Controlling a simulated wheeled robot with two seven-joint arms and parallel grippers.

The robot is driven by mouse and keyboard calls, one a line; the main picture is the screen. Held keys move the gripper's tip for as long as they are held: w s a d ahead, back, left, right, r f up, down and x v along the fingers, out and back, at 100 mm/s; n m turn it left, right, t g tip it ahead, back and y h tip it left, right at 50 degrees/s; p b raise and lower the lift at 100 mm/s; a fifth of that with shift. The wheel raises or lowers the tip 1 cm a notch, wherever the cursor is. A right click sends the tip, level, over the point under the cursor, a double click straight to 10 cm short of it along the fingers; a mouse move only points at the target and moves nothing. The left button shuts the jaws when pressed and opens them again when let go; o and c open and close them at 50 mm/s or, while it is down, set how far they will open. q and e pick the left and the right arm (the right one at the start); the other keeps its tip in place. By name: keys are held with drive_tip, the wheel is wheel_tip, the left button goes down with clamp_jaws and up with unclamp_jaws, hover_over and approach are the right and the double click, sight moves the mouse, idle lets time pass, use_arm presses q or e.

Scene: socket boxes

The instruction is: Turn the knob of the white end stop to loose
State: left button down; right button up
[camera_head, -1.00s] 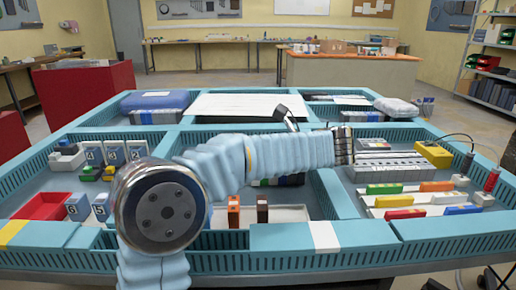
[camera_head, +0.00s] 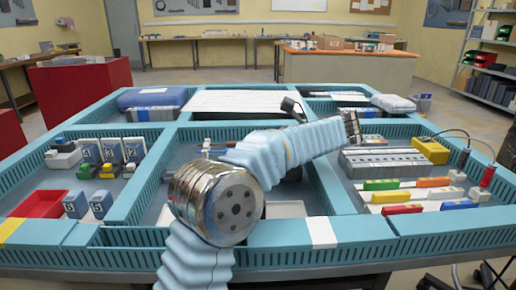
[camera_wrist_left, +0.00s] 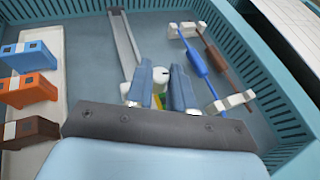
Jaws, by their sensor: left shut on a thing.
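My left gripper (camera_wrist_left: 161,80) shows in the left wrist view, low over a grey metal rail (camera_wrist_left: 126,42) on the floor of the middle compartment. Its two blue-grey fingers are on either side of a small white piece, which I take for the white end stop (camera_wrist_left: 163,73); they are shut on it. Which part they grip, and the knob's setting, I cannot tell. A yellow-green part (camera_wrist_left: 160,100) shows between the fingers. In the head view my left arm (camera_head: 270,155) reaches over the middle compartment and hides most of it. My right gripper is not in view.
In the wrist view, blue, orange and brown blocks (camera_wrist_left: 30,88) stand on a white tray (camera_wrist_left: 60,75) at left. A blue tool (camera_wrist_left: 193,55) and a brown tool (camera_wrist_left: 215,50) rest on white holders at right. Slotted compartment walls (camera_wrist_left: 245,45) stand close by.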

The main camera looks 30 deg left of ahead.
use_arm(q)
drive_tip(key=c, duration=1)
unclamp_jaws()
drive_tip(key=shift+d+r, duration=0.1)
drive_tip(key=v, duration=1.3)
drive_tip(key=shift+w+d, duration=0.15)
drive_tip(key=shift+d, duration=0.15)
